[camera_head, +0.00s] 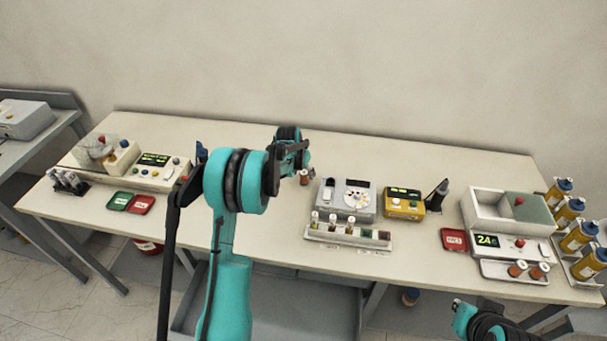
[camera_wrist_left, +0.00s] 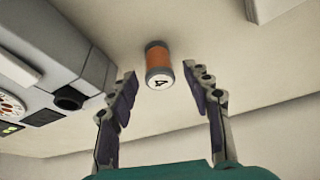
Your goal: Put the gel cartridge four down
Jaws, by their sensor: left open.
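The gel cartridge four (camera_wrist_left: 158,60) is a small orange cylinder with grey ends and a white label marked 4. In the left wrist view it is just beyond and between the fingertips of my left gripper (camera_wrist_left: 160,76), with gaps on both sides. The cartridge (camera_head: 304,178) also shows small in the head view, on the table just below the left gripper (camera_head: 305,166). The left gripper is open and holds nothing. Part of my right arm shows at the bottom right of the head view, but its fingers do not.
The table (camera_head: 400,155) holds a grey device (camera_head: 347,198) right of the cartridge, with a vial rack (camera_head: 349,236) in front. A yellow device (camera_head: 403,204) stands farther right. At the far right are a white box (camera_head: 490,210) and two orange cartridges (camera_head: 517,269). The table behind is clear.

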